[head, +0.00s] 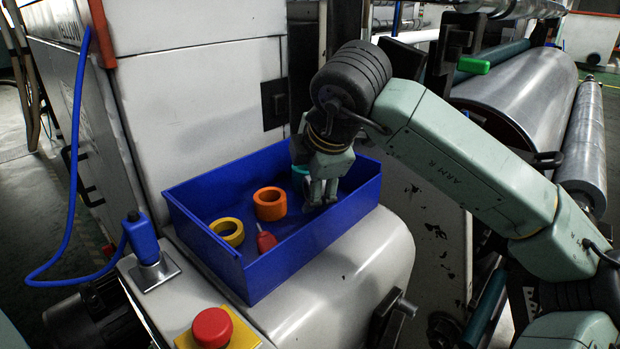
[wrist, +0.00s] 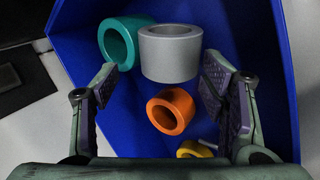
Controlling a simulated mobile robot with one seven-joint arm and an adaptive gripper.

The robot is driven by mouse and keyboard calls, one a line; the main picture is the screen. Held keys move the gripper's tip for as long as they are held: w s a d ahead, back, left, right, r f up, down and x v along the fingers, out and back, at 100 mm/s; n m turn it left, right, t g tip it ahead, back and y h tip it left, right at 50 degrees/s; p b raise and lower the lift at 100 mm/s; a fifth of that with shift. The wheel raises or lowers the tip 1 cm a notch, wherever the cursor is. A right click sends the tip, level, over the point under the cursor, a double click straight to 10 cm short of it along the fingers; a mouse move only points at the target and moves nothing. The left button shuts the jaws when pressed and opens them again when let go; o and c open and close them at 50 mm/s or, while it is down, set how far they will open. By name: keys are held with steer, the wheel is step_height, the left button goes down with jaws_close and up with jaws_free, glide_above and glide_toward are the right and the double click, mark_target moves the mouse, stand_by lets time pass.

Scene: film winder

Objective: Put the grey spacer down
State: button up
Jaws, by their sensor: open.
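The grey spacer (wrist: 170,55) is a short, thick ring in the blue tray (wrist: 85,30). It stands between the tips of my gripper (wrist: 160,74) in the wrist view, beside the teal ring (wrist: 121,43). My gripper is open, with a gap between the left finger and the spacer; the right fingertip is close to it. In the head view my gripper (head: 322,197) reaches down into the tray (head: 215,262) at its right part, and I cannot make out the spacer there. Whether the spacer rests fully on the tray floor is hard to tell.
An orange ring (head: 270,203), a yellow ring (head: 228,231) and a red-handled object (head: 266,241) lie in the tray. The teal ring (head: 301,173) is partly behind my gripper. A red button (head: 212,326) is in front. Large rollers (head: 525,100) stand at the right.

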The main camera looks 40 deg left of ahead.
steer(key=shift+r, duration=0.1)
steer(key=shift+r, duration=0.2)
steer(key=b+v, duration=0.2)
steer(key=v, duration=0.9)
steer(key=shift+s+d+r, duration=0.15)
steer(key=shift+s+r, duration=0.05)
steer(key=shift+r, duration=0.05)
